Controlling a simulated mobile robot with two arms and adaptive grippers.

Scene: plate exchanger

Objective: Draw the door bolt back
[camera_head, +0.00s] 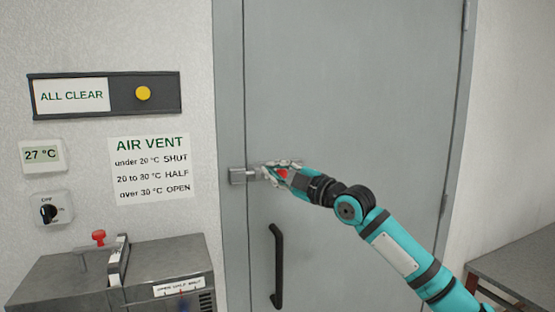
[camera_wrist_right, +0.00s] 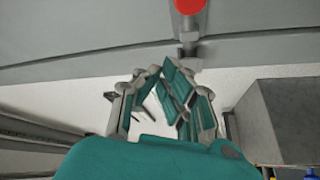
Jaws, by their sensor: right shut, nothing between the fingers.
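The door bolt has a red knob (camera_head: 283,174) and sits at the left edge of the grey door (camera_head: 350,90). Its grey keeper block (camera_head: 238,176) is on the door frame. My right gripper (camera_head: 268,172) is at the bolt and hides much of it. In the right wrist view, my gripper's fingertips (camera_wrist_right: 160,70) come close together with nothing held. The red knob (camera_wrist_right: 189,6) is at the top edge there, apart from the fingertips, with the grey bolt end (camera_wrist_right: 187,48) below it. My left gripper is in neither view.
A black door handle (camera_head: 276,265) stands below the bolt. A grey cabinet (camera_head: 60,280) with a red-knobbed lever (camera_head: 99,238) is at lower left. Wall signs, a "27 °C" display (camera_head: 41,155) and a switch (camera_head: 52,209) are left. A table (camera_head: 520,265) stands at lower right.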

